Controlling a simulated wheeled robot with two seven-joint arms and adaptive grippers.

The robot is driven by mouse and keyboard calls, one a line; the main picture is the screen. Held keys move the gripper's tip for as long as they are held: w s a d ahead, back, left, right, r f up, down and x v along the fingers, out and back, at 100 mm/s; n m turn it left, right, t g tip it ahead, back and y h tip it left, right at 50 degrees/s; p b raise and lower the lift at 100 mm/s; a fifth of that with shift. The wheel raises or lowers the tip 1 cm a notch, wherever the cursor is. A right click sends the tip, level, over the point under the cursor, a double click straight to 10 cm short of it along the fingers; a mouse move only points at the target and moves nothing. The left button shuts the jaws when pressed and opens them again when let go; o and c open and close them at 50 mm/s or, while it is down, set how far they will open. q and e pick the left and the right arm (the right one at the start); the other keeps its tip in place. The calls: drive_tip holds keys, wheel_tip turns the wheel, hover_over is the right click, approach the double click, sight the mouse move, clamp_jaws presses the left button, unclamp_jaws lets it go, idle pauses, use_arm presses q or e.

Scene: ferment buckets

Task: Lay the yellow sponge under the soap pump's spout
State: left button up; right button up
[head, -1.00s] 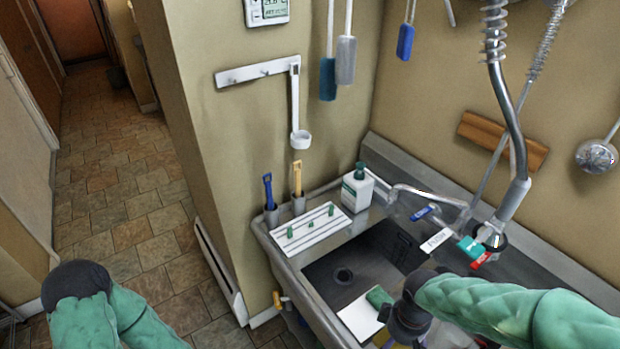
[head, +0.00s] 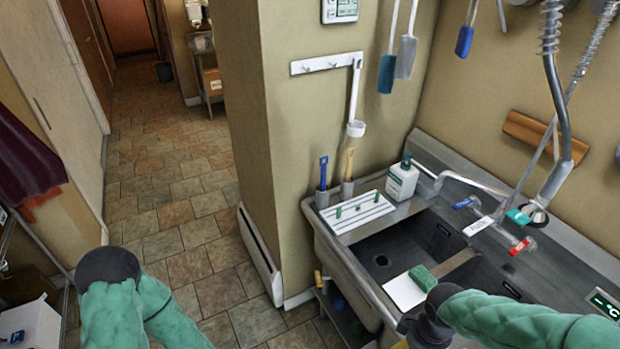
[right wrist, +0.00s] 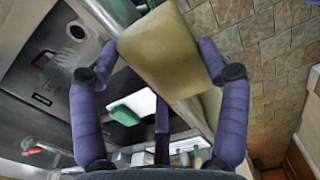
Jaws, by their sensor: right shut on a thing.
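The yellow sponge (right wrist: 160,52) is between the purple fingers of my right gripper (right wrist: 158,48) in the right wrist view, and the gripper is shut on it. In the head view my right gripper (head: 432,322) is at the sink's near front edge, its fingers mostly hidden. The soap pump (head: 403,182), a white bottle with a green label and dark green top, stands upright at the sink's back left corner. The sponge is well apart from it. The spout is too small to tell its direction. My left arm is at lower left; its gripper fingers do not show.
A white ribbed board (head: 350,214) with small green pieces lies left of the soap pump. Blue and yellow handled brushes (head: 348,170) stand in holders. The faucet (head: 470,181) arches behind the basin.

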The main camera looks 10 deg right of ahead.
use_arm(q)
wheel_tip(320, 180, down, 10)
drive_tip(key=b, duration=0.9)
drive_tip(key=shift+w+d+r, duration=0.15)
drive_tip(key=shift+w+d, duration=0.1)
drive_tip(key=shift+w, duration=0.05)
use_arm(e)
drive_tip(key=w+a+f+m, duration=0.2)
drive_tip(key=w+a+f, duration=0.2)
drive_tip(key=w+f, duration=0.3)
drive_tip(key=w+a+f+m, duration=0.2)
drive_tip(key=w+a+f, duration=0.2)
drive_tip(key=w+f, duration=0.4)
drive_tip(key=w, duration=0.4)
drive_tip(key=shift+w+a+f, duration=0.25)
drive_tip(key=shift+a+f, duration=0.05)
use_arm(q)
drive_tip(key=shift+s, duration=0.15)
use_arm(e)
drive_tip(key=shift+s, duration=0.15)
